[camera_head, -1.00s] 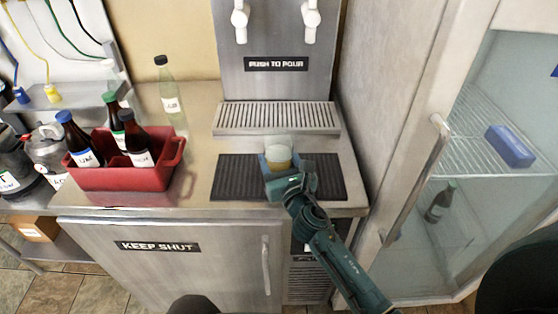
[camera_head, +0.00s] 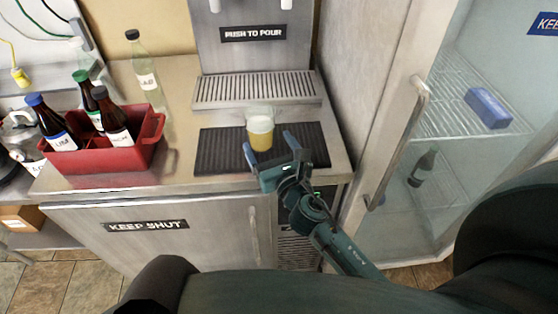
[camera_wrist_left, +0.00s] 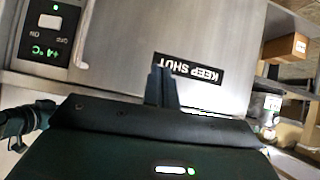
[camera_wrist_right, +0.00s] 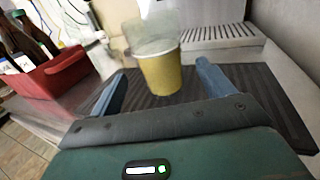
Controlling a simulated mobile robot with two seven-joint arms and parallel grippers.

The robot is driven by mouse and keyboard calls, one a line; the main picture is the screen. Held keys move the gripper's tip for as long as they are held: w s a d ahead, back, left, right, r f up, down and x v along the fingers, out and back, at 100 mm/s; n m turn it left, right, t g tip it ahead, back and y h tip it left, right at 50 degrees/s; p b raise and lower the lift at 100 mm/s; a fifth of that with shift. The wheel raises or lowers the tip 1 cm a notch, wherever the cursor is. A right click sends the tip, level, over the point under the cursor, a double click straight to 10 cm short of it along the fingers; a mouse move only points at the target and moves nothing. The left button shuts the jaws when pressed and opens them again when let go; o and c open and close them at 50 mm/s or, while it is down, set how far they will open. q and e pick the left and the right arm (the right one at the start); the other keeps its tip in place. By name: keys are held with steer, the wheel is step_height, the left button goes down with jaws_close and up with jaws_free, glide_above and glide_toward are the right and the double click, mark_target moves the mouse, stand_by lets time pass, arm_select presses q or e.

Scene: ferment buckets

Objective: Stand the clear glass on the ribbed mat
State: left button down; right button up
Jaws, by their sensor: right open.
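The clear glass (camera_head: 260,130) holds a yellow drink and stands upright on the black ribbed mat (camera_head: 218,150) in front of the tap unit. My right gripper (camera_head: 268,150) is open just on the near side of the glass, its blue fingers apart and empty. In the right wrist view the glass (camera_wrist_right: 160,65) stands beyond the spread fingers, with the mat (camera_wrist_right: 265,100) under it.
A red crate (camera_head: 100,160) with several bottles stands at the left, with a clear bottle (camera_head: 145,75) behind it. The drip tray (camera_head: 255,92) lies behind the mat. A glass-door fridge (camera_head: 440,130) stands at the right.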

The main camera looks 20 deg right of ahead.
steer(key=s, duration=0.5)
steer(key=shift+f+b, duration=0.1)
steer(key=shift+b, duration=0.3)
arm_select(q)
steer(key=shift+w+d+r, duration=0.2)
steer(key=shift+d+r, duration=0.05)
steer(key=shift+d, duration=0.15)
arm_select(e)
steer(key=shift+s+d, duration=0.1)
steer(key=shift+s, duration=0.55)
arm_select(q)
steer(key=shift+a, duration=0.1)
